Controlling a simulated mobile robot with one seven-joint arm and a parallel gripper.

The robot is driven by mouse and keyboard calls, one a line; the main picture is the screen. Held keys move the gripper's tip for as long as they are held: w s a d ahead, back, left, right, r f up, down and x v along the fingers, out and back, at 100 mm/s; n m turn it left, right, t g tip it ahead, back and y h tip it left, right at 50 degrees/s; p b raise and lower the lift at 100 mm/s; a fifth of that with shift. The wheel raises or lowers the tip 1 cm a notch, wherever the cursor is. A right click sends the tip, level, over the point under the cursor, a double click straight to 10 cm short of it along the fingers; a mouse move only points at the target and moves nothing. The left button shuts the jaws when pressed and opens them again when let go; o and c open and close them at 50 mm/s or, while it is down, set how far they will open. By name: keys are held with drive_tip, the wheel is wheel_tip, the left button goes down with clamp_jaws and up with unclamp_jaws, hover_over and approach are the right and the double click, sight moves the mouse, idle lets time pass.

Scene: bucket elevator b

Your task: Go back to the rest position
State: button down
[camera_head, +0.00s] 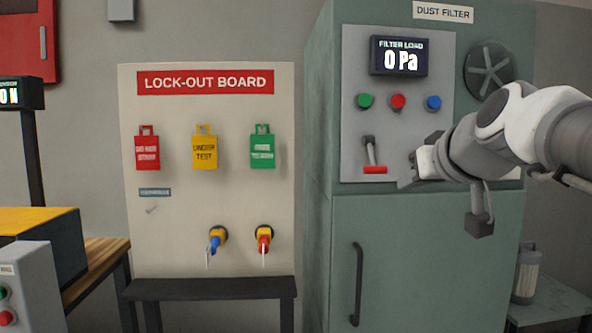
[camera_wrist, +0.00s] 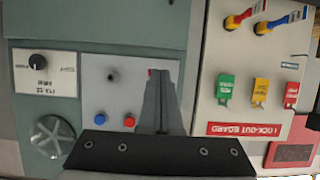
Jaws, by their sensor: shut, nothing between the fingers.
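My gripper (camera_head: 406,181) is in front of the green dust filter cabinet, at the right of the head view. Its fingers are shut and empty; they also show in the wrist view (camera_wrist: 161,80). The lever with a red grip (camera_head: 374,168) hangs on the grey panel (camera_head: 352,90), just left of my fingertips in the head view. A small gap shows between them there; the depth between them I cannot tell. In the wrist view the fingers hide most of the lever, with only a bit of red showing.
Above the lever are green (camera_head: 364,101), red (camera_head: 397,102) and blue (camera_head: 433,103) buttons and a display (camera_head: 399,56) reading 0 Pa. The lock-out board (camera_head: 177,208) with coloured tags stands left of the cabinet (camera_head: 430,250). A grey canister (camera_head: 527,272) stands at lower right.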

drive_tip(key=shift+s+f, duration=0.15)
drive_tip(key=shift+s, duration=0.4)
drive_tip(key=s+a+f+g, duration=0.4)
drive_tip(key=s+f, duration=0.5)
drive_tip(key=f, duration=0.4)
drive_tip(key=s+a+f+g, duration=0.3)
drive_tip(key=s+f, duration=0.6)
drive_tip(key=f, duration=0.4)
wheel_tip(320, 180, up, 21)
drive_tip(key=s+p, duration=0.1)
drive_tip(key=p, duration=2.1)
drive_tip(key=shift+s+r+g, duration=0.15)
drive_tip(key=shift+s+g, duration=0.05)
drive_tip(key=shift+g, duration=0.1)
